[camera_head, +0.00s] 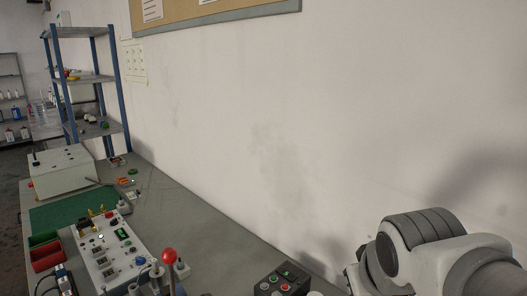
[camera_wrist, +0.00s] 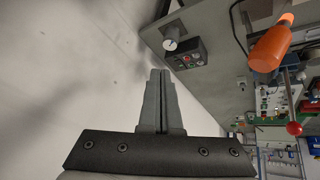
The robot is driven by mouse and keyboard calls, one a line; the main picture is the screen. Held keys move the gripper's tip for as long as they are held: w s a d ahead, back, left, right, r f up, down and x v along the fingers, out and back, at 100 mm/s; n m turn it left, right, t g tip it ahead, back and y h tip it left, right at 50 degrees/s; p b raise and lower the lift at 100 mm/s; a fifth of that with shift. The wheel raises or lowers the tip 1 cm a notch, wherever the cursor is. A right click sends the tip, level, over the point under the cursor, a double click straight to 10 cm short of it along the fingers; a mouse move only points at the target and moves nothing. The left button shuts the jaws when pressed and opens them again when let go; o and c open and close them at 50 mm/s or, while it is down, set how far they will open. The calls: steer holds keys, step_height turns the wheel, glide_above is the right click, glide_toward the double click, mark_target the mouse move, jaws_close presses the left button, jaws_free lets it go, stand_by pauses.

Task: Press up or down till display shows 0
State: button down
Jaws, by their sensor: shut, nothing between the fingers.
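A small dark control box (camera_head: 272,290) with red, green and pale buttons sits at the bottom edge of the head view, partly cut off. In the wrist view the dark box (camera_wrist: 195,62) has a red button, beside a light round knob (camera_wrist: 170,44). A pale panel (camera_head: 108,258) with switches and a small green display (camera_head: 122,234) stands on the bench to the left. I cannot read any digit or tell which buttons are up and down. My gripper (camera_wrist: 160,72) is shut and empty, with its fingertips apart from the box; it is hidden in the head view.
A red ball-topped lever (camera_head: 169,256) stands beside the panel and also shows in the wrist view (camera_wrist: 294,128). An orange bottle-like object (camera_wrist: 270,45) is close by there. The white wall (camera_head: 300,130) runs behind the bench. Red and green bins (camera_head: 45,257) are far left.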

steer(key=s+a+m, duration=0.1)
steer(key=s, duration=0.5)
steer(key=shift+a+r+g+y, duration=0.3)
steer(key=shift+g+y, duration=0.1)
stand_by(1.6)
